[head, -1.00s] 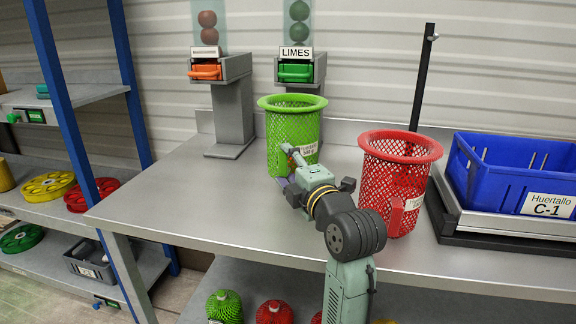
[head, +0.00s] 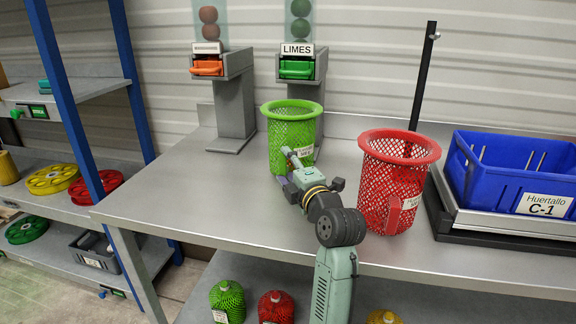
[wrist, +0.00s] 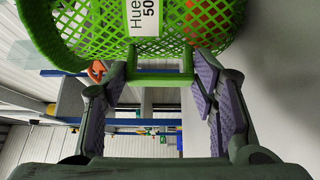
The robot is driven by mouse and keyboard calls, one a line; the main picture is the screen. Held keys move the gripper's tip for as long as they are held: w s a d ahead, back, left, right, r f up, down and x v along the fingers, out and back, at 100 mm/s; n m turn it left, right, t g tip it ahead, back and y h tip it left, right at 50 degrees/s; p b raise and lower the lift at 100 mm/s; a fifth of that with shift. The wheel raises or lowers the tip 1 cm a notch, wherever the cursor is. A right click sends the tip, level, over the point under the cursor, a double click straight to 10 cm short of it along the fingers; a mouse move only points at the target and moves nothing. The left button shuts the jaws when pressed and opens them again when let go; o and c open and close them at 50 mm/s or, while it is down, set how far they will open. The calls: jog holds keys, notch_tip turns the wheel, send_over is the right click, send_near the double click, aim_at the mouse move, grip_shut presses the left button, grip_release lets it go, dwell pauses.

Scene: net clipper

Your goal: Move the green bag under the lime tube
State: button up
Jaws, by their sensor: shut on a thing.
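The green bag (head: 292,128) is a mesh basket with a wide rim and a white label. It stands upright in front of the lime dispenser's grey post, its rim below the green drawer (head: 297,69) in the picture. I cannot tell whether its base touches the table. The lime tube (head: 300,12) is clear, holds green balls and rises behind the LIMES sign. My gripper (head: 291,165) is at the bag's near side. In the wrist view, the bag (wrist: 75,35) fills the top, and my fingers (wrist: 158,85) are shut around its green handle (wrist: 160,79).
A red mesh bag (head: 392,190) stands close to the right of my arm. A blue crate (head: 490,185) sits on a scale at the right. An orange-drawer dispenser (head: 207,67) stands left of the lime one. The table's left front (head: 170,205) is clear.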

jog(key=shift+f+b, duration=0.15)
jog(key=shift+b, duration=0.15)
jog(key=o, duration=1.2)
jog(key=shift+o, duration=0.2)
jog(key=shift+r, duration=0.2)
jog(key=b+v, duration=0.3)
jog(key=v, duration=0.9)
